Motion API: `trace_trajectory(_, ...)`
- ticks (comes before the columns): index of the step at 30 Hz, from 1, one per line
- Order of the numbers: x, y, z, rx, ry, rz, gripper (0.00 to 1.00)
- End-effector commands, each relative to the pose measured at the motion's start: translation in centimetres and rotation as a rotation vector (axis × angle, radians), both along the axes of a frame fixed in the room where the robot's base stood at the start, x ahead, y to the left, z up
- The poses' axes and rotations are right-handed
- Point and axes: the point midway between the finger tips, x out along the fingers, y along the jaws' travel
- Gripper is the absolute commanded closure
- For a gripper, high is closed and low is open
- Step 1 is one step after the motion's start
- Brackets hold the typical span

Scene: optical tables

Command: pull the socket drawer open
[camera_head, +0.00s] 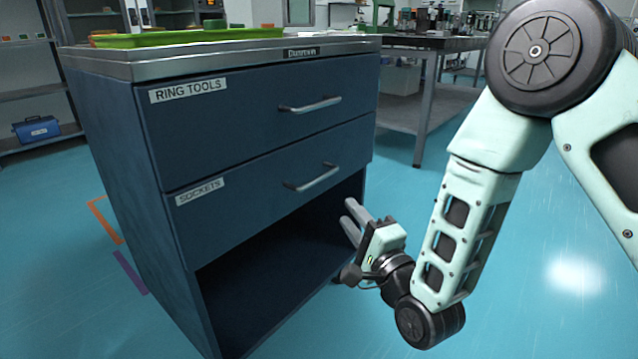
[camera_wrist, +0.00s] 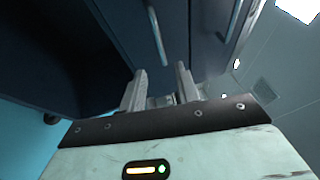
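The socket drawer (camera_head: 265,175) is the lower drawer of a dark blue cabinet, labelled SOCKETS, and it looks shut. Its silver bar handle (camera_head: 312,178) sits right of the middle of its front. My gripper (camera_head: 350,217) is below and to the right of that handle, in front of the open bay, and apart from the handle. In the wrist view my gripper's two fingers (camera_wrist: 160,82) are spread with a gap and nothing shows held between them. A bar handle (camera_wrist: 157,38) shows beyond the fingertips in the wrist view.
The RING TOOLS drawer (camera_head: 250,108) with its own handle (camera_head: 310,104) is just above. An open bay (camera_head: 265,275) lies below. A green tray (camera_head: 180,37) rests on the cabinet top. Blue floor (camera_head: 520,300) is clear at the right; another table (camera_head: 430,42) stands behind.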

Motion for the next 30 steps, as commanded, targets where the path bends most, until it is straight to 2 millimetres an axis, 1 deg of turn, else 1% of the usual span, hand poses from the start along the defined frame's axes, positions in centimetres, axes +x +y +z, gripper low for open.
trace_trajectory(1, 1.0, 0.5, 0.1, 0.002, -0.006, 0.0, 0.68)
trace_trajectory(9, 5.8, 3.3, 1.0, 0.002, -0.005, 0.0, 0.68)
trace_trajectory(15, 9.0, 5.1, 1.8, 0.001, -0.004, 0.0, 0.68)
trace_trajectory(18, 10.2, 5.7, 2.0, 0.0, -0.001, 0.001, 0.68)
trace_trajectory(24, 11.4, 6.4, 2.3, -0.001, -0.001, 0.002, 0.68)
trace_trajectory(30, 11.5, 6.5, 2.4, -0.002, 0.001, 0.001, 0.68)
